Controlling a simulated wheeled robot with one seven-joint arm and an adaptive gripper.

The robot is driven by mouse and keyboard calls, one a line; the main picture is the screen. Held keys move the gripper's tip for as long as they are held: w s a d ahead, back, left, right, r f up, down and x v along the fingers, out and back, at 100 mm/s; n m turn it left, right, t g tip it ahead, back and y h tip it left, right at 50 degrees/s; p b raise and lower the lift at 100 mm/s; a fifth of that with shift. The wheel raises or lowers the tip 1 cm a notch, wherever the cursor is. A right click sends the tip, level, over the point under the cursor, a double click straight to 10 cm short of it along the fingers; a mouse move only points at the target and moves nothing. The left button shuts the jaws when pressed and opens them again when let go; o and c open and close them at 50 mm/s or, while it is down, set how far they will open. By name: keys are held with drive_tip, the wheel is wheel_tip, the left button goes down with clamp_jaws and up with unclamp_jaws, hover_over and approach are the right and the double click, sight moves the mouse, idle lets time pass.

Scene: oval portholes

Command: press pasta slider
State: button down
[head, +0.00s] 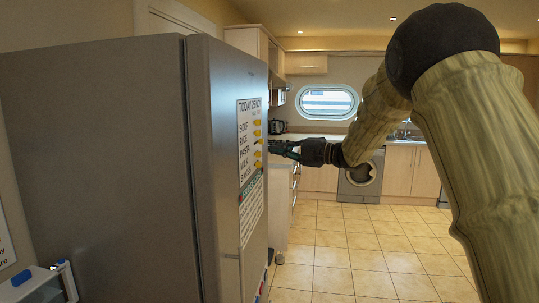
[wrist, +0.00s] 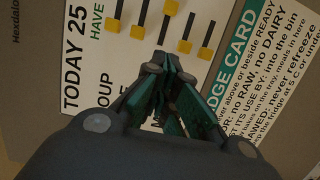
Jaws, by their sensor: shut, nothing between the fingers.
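In the wrist view the board (wrist: 82,60) appears turned. The third slider, in the pasta row (wrist: 171,7), sits further up its slot than its neighbours. My gripper (head: 272,147) is shut and empty, pointing at the board around the pasta and milk rows. In the wrist view my gripper (wrist: 168,65) lies below the sliders and hides the pasta label. I cannot tell if the tips touch the board.
A fridge card (head: 251,210) with dense text hangs just below the board and also shows in the wrist view (wrist: 265,70). The grey fridge (head: 110,170) fills the left. Open tiled floor (head: 350,255) lies to the right.

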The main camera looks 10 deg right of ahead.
drive_tip(key=b+v, duration=0.1)
drive_tip(key=v, duration=0.3)
drive_tip(key=shift+s+a+r, duration=0.1)
drive_tip(key=shift+r, duration=0.05)
drive_tip(key=shift+s, duration=0.1)
